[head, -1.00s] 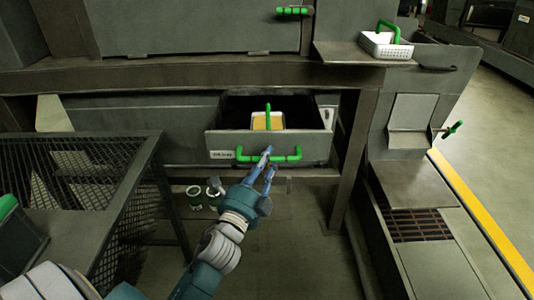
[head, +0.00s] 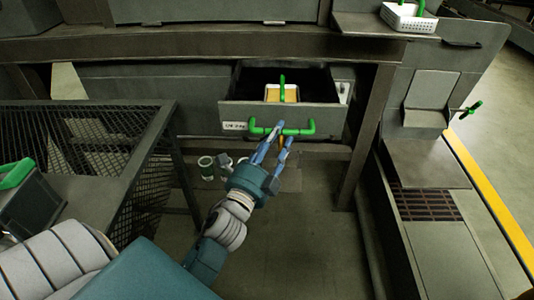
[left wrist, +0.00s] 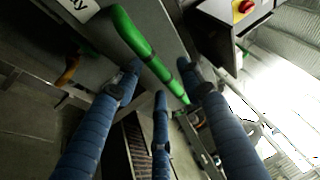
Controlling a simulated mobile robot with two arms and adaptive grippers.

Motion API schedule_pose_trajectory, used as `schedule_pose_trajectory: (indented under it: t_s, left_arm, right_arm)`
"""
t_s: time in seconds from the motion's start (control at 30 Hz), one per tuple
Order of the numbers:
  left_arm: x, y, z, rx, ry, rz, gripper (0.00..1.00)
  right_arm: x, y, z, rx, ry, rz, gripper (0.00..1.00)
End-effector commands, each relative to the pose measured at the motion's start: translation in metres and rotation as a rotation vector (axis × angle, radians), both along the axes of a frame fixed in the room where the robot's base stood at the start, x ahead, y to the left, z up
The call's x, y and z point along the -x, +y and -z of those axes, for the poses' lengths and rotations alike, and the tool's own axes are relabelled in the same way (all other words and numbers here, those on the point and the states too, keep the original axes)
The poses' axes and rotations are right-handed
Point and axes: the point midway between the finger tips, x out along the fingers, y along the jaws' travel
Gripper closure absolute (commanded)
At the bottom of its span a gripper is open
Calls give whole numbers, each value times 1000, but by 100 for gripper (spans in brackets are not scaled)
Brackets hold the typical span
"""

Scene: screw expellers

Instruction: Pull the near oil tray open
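The oil tray is a grey drawer (head: 300,116) under the machine, standing partly out, with a dark interior. A green bar handle (head: 299,131) runs along its front, beside a small white label. My left gripper (head: 279,130) is at the middle of this handle, with its blue fingers apart. In the left wrist view, the green handle (left wrist: 145,50) passes beyond and between the spread fingers (left wrist: 160,85) of my left gripper. I cannot tell whether any finger touches it. My right gripper is not in view.
A white container (head: 272,93) with yellow contents and a green handle sits inside the drawer. A mesh-sided stand (head: 140,160) is on the left. Small cans (head: 206,167) stand on the floor below. A white basket (head: 408,18) is at upper right.

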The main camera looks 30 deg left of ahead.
Motion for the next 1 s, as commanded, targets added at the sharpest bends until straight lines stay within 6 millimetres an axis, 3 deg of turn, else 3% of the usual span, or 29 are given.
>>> schedule_pose_trajectory:
  t_s: [0.2,0.43,0.63,1.0]
  left_arm:
    - [48,-6,11,4,6,-4,61]
    - [86,-12,17,2,4,-3,61]
    - [97,-14,17,0,0,-1,61]
    - [97,-15,17,0,0,0,61]
  right_arm:
    - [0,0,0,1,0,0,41]
    - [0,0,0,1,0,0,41]
    - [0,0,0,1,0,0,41]
    - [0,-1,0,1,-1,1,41]
